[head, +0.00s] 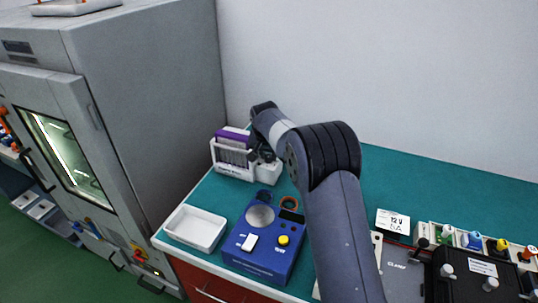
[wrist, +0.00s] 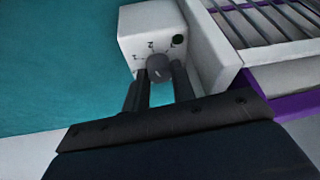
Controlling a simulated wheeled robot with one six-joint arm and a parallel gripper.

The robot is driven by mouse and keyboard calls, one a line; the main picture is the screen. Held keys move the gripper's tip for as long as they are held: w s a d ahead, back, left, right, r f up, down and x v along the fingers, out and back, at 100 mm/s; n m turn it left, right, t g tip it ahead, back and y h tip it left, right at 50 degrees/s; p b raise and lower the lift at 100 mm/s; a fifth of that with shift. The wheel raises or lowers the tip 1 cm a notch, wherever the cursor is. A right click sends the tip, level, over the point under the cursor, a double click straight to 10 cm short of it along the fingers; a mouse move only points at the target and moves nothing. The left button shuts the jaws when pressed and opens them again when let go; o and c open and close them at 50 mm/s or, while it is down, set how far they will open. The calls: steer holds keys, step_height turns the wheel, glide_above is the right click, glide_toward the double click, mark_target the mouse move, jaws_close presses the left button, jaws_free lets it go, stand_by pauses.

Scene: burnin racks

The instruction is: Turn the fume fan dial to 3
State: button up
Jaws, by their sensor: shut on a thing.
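The fume fan dial (wrist: 158,68) is a dark grey round knob on the front of a small white box (wrist: 152,22). My gripper (wrist: 160,84) is shut on the dial, with one finger on each side of it. The dial's pointer cannot be made out clearly. In the head view the white box (head: 269,174) stands on the teal bench, and my wrist partly hides it; the dial is hidden there.
A dark green round spot (wrist: 179,41) is on the box face. A white rack with purple parts (head: 232,155) stands close beside the box. A blue device (head: 262,259), a white tray (head: 195,228) and a grey oven cabinet (head: 150,110) are nearby. The teal bench behind my arm is clear.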

steer(key=shift+m, duration=0.4)
steer(key=o, duration=1)
